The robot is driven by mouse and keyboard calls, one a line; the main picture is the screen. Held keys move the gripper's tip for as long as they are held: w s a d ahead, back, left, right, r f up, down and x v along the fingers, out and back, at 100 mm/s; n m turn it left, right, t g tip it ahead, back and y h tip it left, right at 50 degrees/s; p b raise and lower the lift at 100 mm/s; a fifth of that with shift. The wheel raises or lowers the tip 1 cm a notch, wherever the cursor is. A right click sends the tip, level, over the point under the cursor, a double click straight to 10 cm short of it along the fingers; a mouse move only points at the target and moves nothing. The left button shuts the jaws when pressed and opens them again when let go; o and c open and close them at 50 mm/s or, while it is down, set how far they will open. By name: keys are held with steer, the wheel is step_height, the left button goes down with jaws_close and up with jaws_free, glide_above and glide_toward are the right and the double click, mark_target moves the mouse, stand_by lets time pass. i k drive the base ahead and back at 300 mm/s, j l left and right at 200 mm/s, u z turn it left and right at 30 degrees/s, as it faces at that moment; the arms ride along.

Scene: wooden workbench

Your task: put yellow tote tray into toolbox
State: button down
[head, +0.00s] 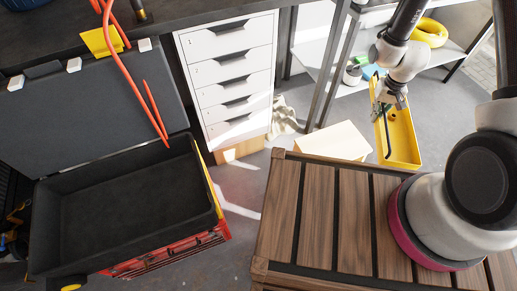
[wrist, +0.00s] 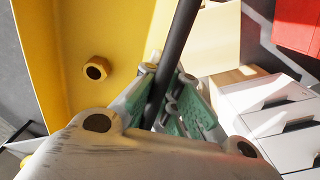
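The yellow tote tray (head: 404,143) hangs in the air at the right of the head view, beyond the wooden bench top. It has a black bar handle, and the tray fills the upper left of the wrist view (wrist: 112,38). My gripper (head: 391,98) is at the tray's upper end. In the wrist view its green-padded fingers (wrist: 172,88) are closed around the black handle (wrist: 181,42). The toolbox (head: 128,203) stands open at the left, well apart from the tray. Its dark inside looks empty and its lid (head: 85,110) is folded back.
The slatted wooden bench top (head: 318,215) lies between toolbox and tray and is clear. A white drawer unit (head: 232,75) stands behind it. A pale box (head: 336,141) and a metal shelf (head: 345,88) are near the tray. Red cables (head: 125,70) hang over the toolbox's back edge.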

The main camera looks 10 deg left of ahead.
mark_target(134, 204)
steer(key=k+j+u, duration=0.1)
steer(key=k+j, duration=0.45)
steer(key=k, duration=0.15)
steer(key=k+j+u, duration=0.1)
steer(key=k+j, duration=0.45)
steer(key=k+j+u, duration=0.1)
steer(key=j, duration=1.95)
steer(key=i+j, duration=0.1)
steer(key=i, duration=0.3)
steer(key=j+u, duration=0.05)
